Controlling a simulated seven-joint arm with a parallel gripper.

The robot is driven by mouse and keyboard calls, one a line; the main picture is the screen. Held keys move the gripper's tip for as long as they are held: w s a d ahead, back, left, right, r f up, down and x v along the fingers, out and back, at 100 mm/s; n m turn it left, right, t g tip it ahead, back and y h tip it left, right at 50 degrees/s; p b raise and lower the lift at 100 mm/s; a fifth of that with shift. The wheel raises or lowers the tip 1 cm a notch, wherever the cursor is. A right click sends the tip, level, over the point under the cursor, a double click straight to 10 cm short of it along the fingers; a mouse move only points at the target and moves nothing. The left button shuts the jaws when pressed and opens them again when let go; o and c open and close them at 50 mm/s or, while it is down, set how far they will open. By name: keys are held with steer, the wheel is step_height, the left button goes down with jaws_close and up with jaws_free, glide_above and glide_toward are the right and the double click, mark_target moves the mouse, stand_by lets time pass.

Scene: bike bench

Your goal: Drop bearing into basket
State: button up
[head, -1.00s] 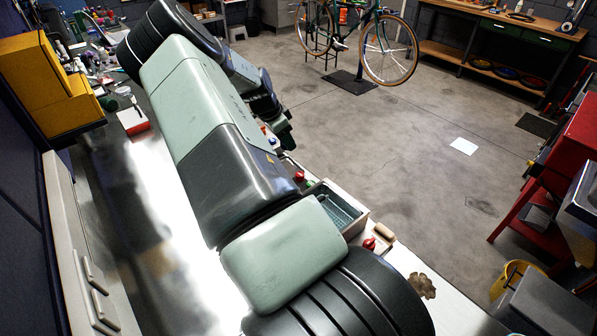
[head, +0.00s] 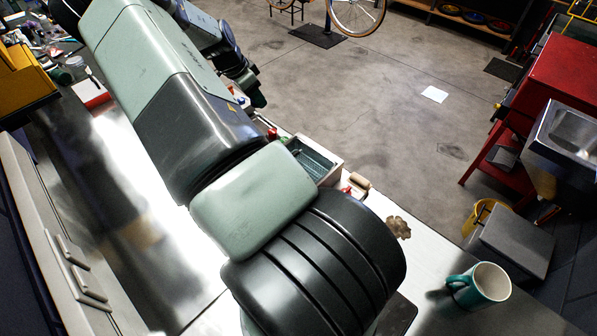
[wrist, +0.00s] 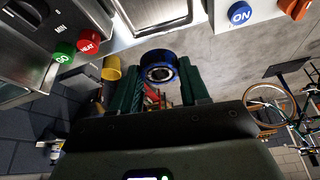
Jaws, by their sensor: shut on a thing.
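In the wrist view, my gripper (wrist: 160,75) is shut on the bearing (wrist: 159,68), a dark ring with a blue outer band and a bright inner ring. The bearing sits between the two green fingers near their tips. In the head view, the teal mesh basket (head: 314,158) sits inside a pale open-topped box on the bench, just beyond my arm, which covers part of the box's near side. The bearing cannot be made out in the head view. A metal-rimmed opening (wrist: 185,22) shows beyond the bearing in the wrist view; whether the basket is in it is unclear.
Red, green and blue knobs, including a blue ON button (wrist: 240,14) and a red HEAT button (wrist: 88,44), surround the opening. A teal-and-white mug (head: 482,287) stands at the bench's right. A brown block (head: 359,182) lies by the box. Open floor lies beyond the bench.

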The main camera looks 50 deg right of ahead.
steer(key=s+a+r+m+g, duration=0.15)
steer(key=s+r+m, duration=0.25)
steer(key=s, duration=0.8)
steer(key=r+m+g+y, duration=0.1)
steer(key=m+g+y, duration=0.1)
steer(key=m, duration=0.3)
glide_above(305, 155)
steer(key=s+a, duration=0.3)
steer(key=a, duration=0.1)
steer(key=shift+t, duration=0.25)
steer(key=shift+d+f, duration=0.15)
steer(key=shift+f, duration=1.15)
steer(key=shift+d+f, duration=0.1)
steer(key=shift+f, duration=1.2)
steer(key=o, duration=1.1)
steer(key=shift+r, duration=0.1)
